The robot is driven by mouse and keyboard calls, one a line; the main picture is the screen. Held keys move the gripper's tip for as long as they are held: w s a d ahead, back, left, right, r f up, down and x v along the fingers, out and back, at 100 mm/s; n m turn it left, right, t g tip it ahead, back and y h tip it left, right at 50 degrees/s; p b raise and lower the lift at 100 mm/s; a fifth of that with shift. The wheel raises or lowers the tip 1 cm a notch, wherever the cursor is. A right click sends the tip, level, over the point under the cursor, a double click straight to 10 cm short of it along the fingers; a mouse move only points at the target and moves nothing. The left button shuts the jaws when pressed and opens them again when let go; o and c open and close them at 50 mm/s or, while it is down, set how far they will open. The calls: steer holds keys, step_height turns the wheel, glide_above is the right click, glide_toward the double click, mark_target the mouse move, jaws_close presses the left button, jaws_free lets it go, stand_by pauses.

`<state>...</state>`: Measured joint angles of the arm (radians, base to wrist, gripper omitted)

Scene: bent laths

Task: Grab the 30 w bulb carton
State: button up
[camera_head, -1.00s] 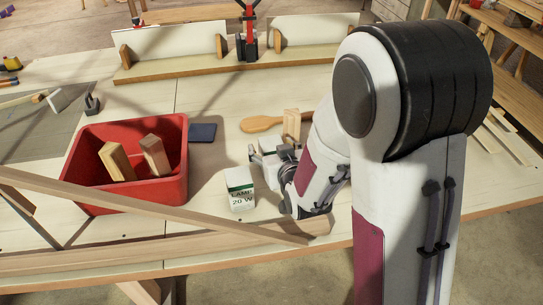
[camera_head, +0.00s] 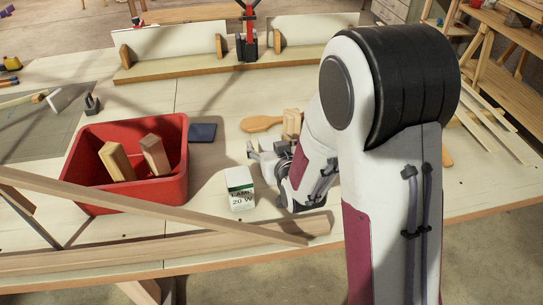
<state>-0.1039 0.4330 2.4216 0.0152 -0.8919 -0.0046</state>
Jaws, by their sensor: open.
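No carton with a 30 W label can be made out; anything behind my gripper and arm is hidden. My gripper (camera_head: 260,158) is low over the bench, just behind and to the right of the 20 W carton and apart from it.
A red bin (camera_head: 78,178) with two wood blocks stands left. Long wooden laths (camera_head: 170,212) cross the front, one raised at a slant. My arm covers the right.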

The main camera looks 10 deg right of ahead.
steer(key=shift+w, duration=0.1)
stand_by(0.3)
steer(key=shift+d+x, duration=0.15)
steer(key=shift+x, duration=0.7)
steer(key=shift+d+x, duration=0.2)
steer(key=shift+x, duration=1.5)
steer(key=c, duration=1.2)
